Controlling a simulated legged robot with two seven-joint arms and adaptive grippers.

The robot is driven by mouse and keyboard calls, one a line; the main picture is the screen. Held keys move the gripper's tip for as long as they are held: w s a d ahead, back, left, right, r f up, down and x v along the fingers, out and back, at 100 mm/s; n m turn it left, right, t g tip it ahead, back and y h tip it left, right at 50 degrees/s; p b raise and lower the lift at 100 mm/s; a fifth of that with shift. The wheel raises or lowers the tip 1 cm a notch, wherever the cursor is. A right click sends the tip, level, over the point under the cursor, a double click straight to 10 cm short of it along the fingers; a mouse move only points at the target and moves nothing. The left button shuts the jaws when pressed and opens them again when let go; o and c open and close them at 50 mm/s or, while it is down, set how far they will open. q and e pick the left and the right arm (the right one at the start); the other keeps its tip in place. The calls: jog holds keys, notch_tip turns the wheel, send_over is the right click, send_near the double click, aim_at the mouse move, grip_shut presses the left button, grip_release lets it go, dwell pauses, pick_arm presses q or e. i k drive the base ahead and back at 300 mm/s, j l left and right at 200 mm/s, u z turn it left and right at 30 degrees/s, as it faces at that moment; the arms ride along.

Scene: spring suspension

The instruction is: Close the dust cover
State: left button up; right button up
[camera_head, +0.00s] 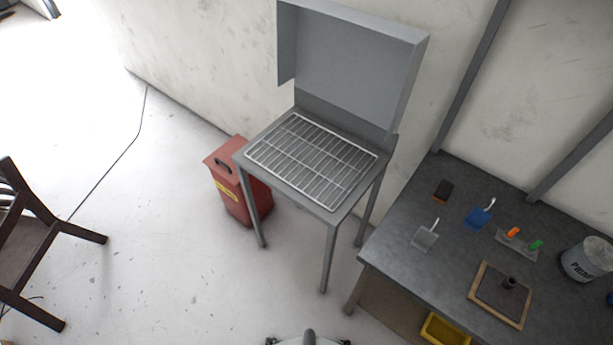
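The dust cover (350,62) is a grey, box-like metal lid with short side walls. It stands open and upright at the back edge of a grey metal stand (327,213), close to the wall. The stand's top holds a wire grate (312,160), which is uncovered. Neither of my grippers shows in the head view. Only a small part of my own body shows at the bottom edge.
A red bin (234,192) stands left of the stand. A brown chair (35,245) is at far left. The floor in front is clear.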

aim_at(344, 67)
jog(key=i+j, duration=0.15)
jog(key=j, duration=0.2)
jog(key=i+j, duration=0.15)
jog(key=j, duration=0.15)
jog(key=i+j, duration=0.15)
jog(key=j, duration=0.2)
jog(key=i+j+z, duration=0.1)
jog(key=j, duration=0.25)
jog(key=i+j, duration=0.3)
jog(key=j, duration=0.35)
